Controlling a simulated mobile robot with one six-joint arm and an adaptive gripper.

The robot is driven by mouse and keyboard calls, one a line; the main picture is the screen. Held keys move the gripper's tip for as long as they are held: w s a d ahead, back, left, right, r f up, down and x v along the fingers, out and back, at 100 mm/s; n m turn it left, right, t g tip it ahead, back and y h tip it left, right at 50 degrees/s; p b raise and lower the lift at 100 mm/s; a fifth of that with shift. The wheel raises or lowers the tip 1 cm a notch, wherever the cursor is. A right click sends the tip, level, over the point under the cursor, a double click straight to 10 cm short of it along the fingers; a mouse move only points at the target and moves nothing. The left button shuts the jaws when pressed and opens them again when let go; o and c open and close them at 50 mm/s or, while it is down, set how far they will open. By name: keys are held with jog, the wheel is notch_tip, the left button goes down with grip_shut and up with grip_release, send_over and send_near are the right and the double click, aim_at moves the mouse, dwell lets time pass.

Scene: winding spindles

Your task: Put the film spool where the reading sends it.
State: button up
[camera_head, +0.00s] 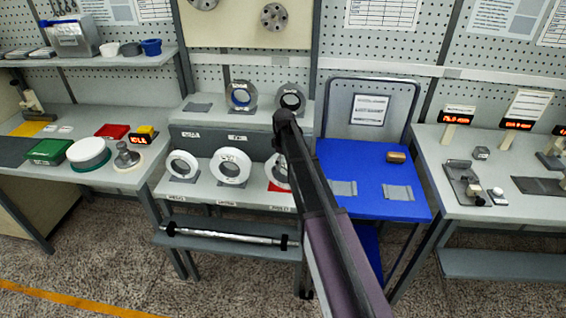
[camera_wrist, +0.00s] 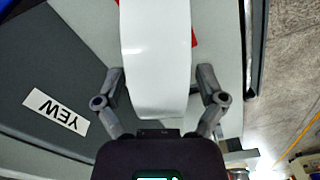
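Several spools stand on the stepped rack (camera_head: 185,133). On its lower step are a left white spool (camera_head: 172,163), a middle white spool (camera_head: 221,165) and a right white spool (camera_head: 272,166) on a red pad, partly hidden by my arm. On the upper step are a blue-cored spool (camera_head: 232,98) and a grey spool (camera_head: 283,99). I cannot tell which is the film spool. In the wrist view, my gripper (camera_wrist: 163,82) is open, its fingers either side of a white spool (camera_wrist: 157,60), with a gap on the right.
A small red display (camera_head: 139,140) stands on the left bench; its reading is unclear. Red displays (camera_head: 516,124) stand on the right bench. A blue cart (camera_head: 365,185) holds a small brown block (camera_head: 397,157). A metal bar (camera_head: 225,236) lies across the rack's low shelf. A label reads YEW (camera_wrist: 56,111).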

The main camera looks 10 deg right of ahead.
jog(key=shift+r, duration=0.2)
notch_tip(320, 180, up, 12)
jog(key=p, duration=1.2)
jog(key=shift+f, duration=0.1)
dwell(0.7)
jog(key=s+m, duration=1)
jog(key=s, duration=1.9)
